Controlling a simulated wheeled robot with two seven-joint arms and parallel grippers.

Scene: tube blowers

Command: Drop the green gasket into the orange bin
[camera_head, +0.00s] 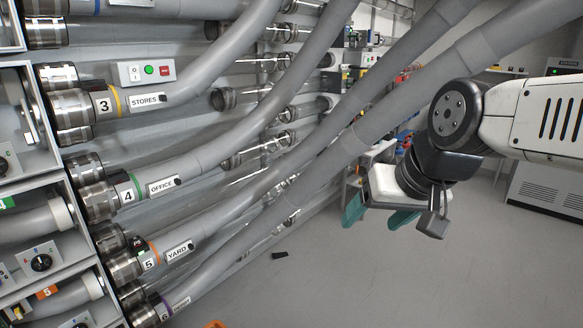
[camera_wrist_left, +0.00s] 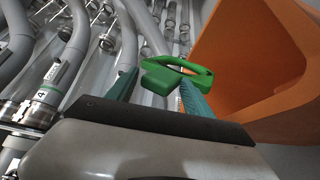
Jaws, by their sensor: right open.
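The green gasket (camera_wrist_left: 172,76), a small looped piece with a thicker block at one end, is at the fingertips of my left gripper (camera_wrist_left: 160,82) in the left wrist view. The teal fingers stand on either side of the block, and the gripper looks shut on it. The orange bin (camera_wrist_left: 232,52) fills the right of that view, beside and beyond the gasket; its floor is hidden. In the head view my right gripper (camera_head: 378,214) is open and empty, hanging over the floor. My left gripper and the gasket are not in the head view.
Grey tubes labelled STORES (camera_head: 148,100), OFFICE (camera_head: 161,186) and YARD (camera_head: 180,251) run diagonally from the station at left. A small orange edge (camera_head: 215,324) shows at the bottom. A dark piece (camera_head: 280,254) lies on the floor. Floor at lower right is clear.

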